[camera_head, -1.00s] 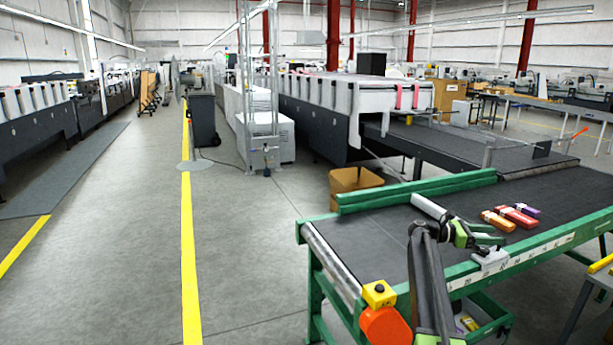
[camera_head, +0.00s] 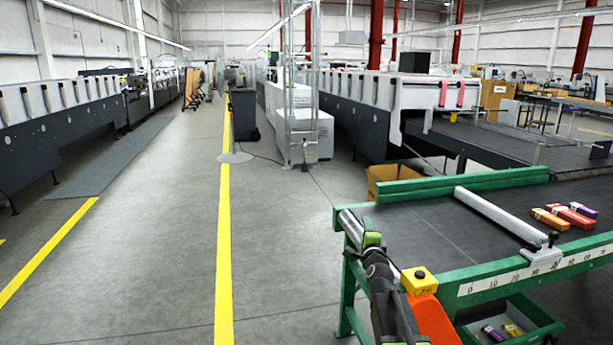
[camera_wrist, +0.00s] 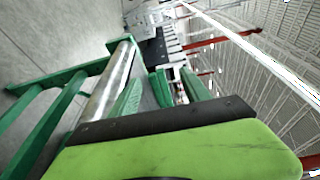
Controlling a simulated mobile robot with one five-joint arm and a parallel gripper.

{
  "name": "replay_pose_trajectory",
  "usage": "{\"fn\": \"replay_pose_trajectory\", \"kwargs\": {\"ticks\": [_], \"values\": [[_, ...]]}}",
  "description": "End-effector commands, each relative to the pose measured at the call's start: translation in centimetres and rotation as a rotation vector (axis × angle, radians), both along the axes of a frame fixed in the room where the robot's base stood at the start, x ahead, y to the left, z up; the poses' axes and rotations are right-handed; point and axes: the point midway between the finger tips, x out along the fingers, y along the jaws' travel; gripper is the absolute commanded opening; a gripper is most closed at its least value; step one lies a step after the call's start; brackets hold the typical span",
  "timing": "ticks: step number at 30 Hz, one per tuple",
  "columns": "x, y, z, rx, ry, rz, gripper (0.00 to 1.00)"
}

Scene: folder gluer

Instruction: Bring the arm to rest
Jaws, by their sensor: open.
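My arm (camera_head: 390,290) reaches up from the bottom of the head view, beside the near left corner of the green-framed conveyor table (camera_head: 480,275). My gripper (camera_head: 372,230) is at its upper end, small and seen end-on, close to the table's silver end roller (camera_head: 352,228). I cannot tell if it touches the roller. My gripper is open, with nothing seen in it. In the wrist view a large green and black part of my gripper (camera_wrist: 180,145) fills the bottom, with the roller (camera_wrist: 108,85) and green frame beyond it.
A yellow button box (camera_head: 419,280) with an orange cover (camera_head: 432,318) stands right beside my arm. A white bar (camera_head: 502,215) crosses the belt. A green bin (camera_head: 540,325) holds small packs below. Floor left of the table is clear.

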Motion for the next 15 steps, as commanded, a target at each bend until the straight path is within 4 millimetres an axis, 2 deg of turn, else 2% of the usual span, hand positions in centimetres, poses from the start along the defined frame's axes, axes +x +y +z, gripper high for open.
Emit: {"fn": "replay_pose_trajectory", "kwargs": {"ticks": [1,3,5,6,9,12,15], "values": [[-2.4,2.8,-3.1,-0.126,0.105,0.094,0.55],[-5.4,5.6,-7.5,-0.324,0.267,0.229,0.55],[-8.7,6.9,-11.3,-0.49,0.407,0.344,0.55],[-11.1,7.2,-13.6,-0.592,0.498,0.417,0.55],[-16.8,6.7,-18.1,-0.799,0.702,0.585,0.55],[-21.9,5.5,-20.9,-0.946,0.867,0.733,0.55],[-26.3,4.2,-22.7,-1.049,1.006,0.875,0.55]]}}
